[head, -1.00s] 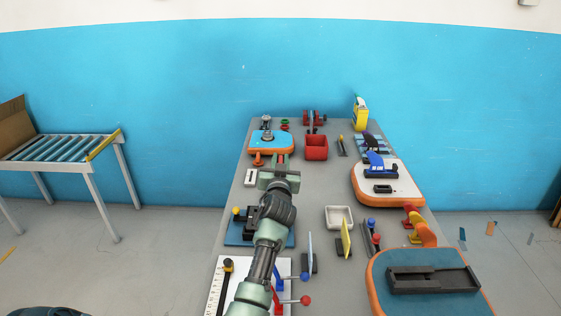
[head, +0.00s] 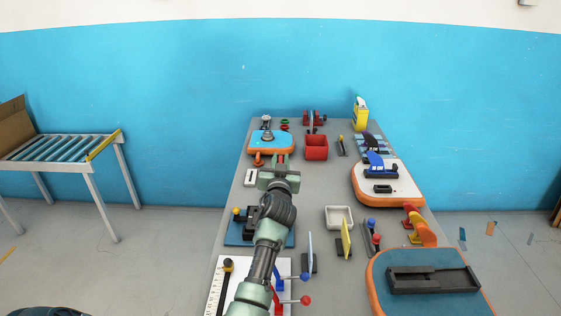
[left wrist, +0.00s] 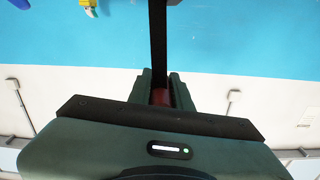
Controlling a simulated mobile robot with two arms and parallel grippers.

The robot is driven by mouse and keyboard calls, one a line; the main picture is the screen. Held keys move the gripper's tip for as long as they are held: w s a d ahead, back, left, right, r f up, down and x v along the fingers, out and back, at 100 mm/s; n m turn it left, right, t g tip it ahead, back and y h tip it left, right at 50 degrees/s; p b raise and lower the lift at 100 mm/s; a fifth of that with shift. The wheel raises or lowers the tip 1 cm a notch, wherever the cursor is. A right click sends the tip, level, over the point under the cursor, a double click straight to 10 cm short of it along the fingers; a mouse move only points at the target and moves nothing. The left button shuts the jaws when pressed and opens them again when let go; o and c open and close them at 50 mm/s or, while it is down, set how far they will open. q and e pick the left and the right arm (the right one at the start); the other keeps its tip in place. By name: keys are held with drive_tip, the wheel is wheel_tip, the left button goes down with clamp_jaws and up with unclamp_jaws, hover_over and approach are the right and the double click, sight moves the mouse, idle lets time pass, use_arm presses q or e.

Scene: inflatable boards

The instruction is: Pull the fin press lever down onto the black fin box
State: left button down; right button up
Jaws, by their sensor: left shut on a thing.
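My left gripper (head: 280,160) is over the left half of the table, its arm coming up from the front. In the left wrist view its two fingers are shut on a dark red grip (left wrist: 160,97). A black bar (left wrist: 158,40) runs from there to the top edge, and I take it to be the press lever. A blue base plate (head: 234,239) with a black block (head: 250,213) and a yellow knob lies under my forearm. My arm hides part of it. I cannot tell whether that block is the fin box. My right gripper is not in view.
A blue, orange-edged board (head: 262,149) lies beyond the gripper, near a red bin (head: 316,153). A white board (head: 402,171) with a blue fin (head: 375,160) is at right. A white tray (head: 331,224) stands mid-table. The table middle (head: 318,187) is clear.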

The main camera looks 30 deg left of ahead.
use_arm(q)
drive_tip(key=shift+f, duration=0.1)
drive_tip(key=shift+s+a+n, duration=0.25)
drive_tip(key=shift+a+n, duration=0.05)
drive_tip(key=shift+a, duration=0.1)
drive_tip(key=shift+s+a+f+n+b, duration=1.6)
drive_tip(key=shift+a+f+n, duration=0.95)
drive_tip(key=shift+f, duration=0.4)
drive_tip(key=shift+s+a+f+n+b, duration=1.6)
drive_tip(key=shift+a+f+n, duration=0.9)
drive_tip(key=shift+f, duration=0.45)
drive_tip(key=shift+s+a+f+n+b, duration=1.6)
drive_tip(key=shift+a+f+n, duration=0.9)
drive_tip(key=shift+f, duration=0.45)
drive_tip(key=shift+w, duration=0.15)
